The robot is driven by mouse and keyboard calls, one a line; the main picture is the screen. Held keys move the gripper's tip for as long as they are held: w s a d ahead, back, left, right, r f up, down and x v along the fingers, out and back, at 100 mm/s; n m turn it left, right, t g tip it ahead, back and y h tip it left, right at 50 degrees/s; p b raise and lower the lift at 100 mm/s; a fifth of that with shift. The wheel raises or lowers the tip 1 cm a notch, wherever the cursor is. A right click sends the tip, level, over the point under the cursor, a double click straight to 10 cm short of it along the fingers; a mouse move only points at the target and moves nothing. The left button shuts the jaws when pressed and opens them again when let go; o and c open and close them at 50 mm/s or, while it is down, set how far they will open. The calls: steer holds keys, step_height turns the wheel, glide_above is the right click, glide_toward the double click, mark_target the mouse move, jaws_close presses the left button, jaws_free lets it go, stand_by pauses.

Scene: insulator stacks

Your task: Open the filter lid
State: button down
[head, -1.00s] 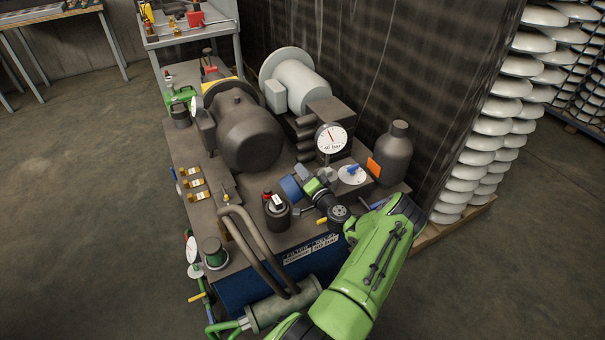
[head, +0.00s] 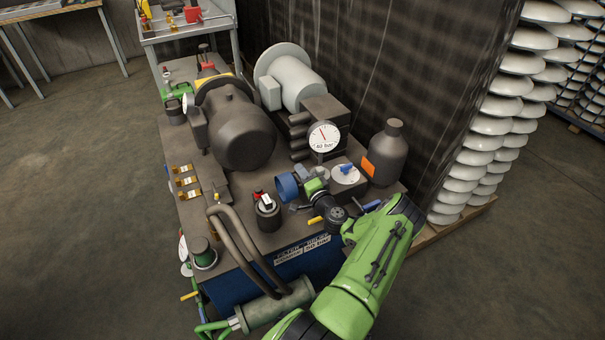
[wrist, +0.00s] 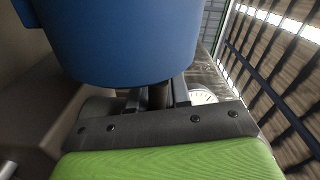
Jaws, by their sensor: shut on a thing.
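The blue round filter lid (head: 287,186) shows in the head view above the front half of the machine top, tilted on its side. It fills the top of the wrist view (wrist: 125,40), close to the camera. My gripper (head: 302,188) is just right of the lid, at the end of my green and black wrist. In the wrist view the two grey fingers (wrist: 158,98) are closed around a dark stem beside the lid. The exact grip contact is partly hidden by the lid. I cannot see the filter opening clearly.
A pressure gauge (head: 323,137), a white disc with a blue handle (head: 346,172) and a dark bottle (head: 389,152) stand behind and right. Bent pipes (head: 240,250) run down the front. White insulator stacks (head: 483,140) rise at right.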

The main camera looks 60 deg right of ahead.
steer(key=shift+a+f, duration=0.15)
steer(key=shift+f, duration=0.15)
steer(key=c, duration=1.4)
jaws_free()
steer(key=shift+o, duration=1.2)
steer(key=shift+r, duration=0.15)
steer(key=p+v, duration=0.3)
steer(key=v, duration=1.2)
steer(key=shift+s+a+p, duration=0.15)
steer(key=shift+s+p, duration=0.15)
steer(key=shift+p, duration=0.05)
